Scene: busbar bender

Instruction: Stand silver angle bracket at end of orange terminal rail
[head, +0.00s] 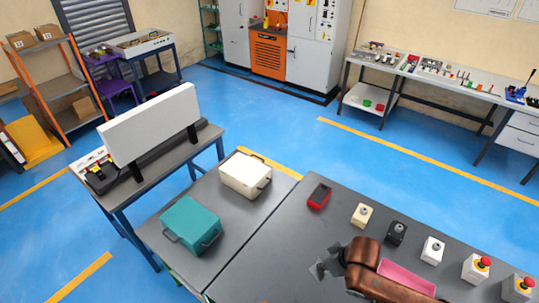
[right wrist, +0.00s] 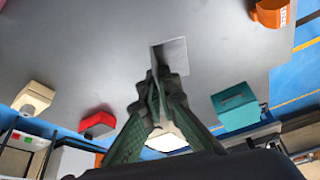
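The silver angle bracket (right wrist: 172,54) is at the fingertips of my right gripper (right wrist: 160,78) in the right wrist view. The fingers are closed together on it, and its lower part is hidden between them. In the head view my right gripper (head: 332,262) is over the grey table, with a small grey plate, the bracket, at its tips (head: 319,270). Whether the bracket touches the table is hard to tell. An orange piece (right wrist: 270,12) with a pale label is at the top right of the wrist view; I cannot tell if it is the terminal rail. My left gripper is out of view.
A teal case (head: 192,226) and a cream case (head: 245,174) stand to the left. A red device (head: 319,196), several button boxes (head: 396,233) and a pink tray (head: 407,279) are on the table. The table left of my right gripper is clear.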

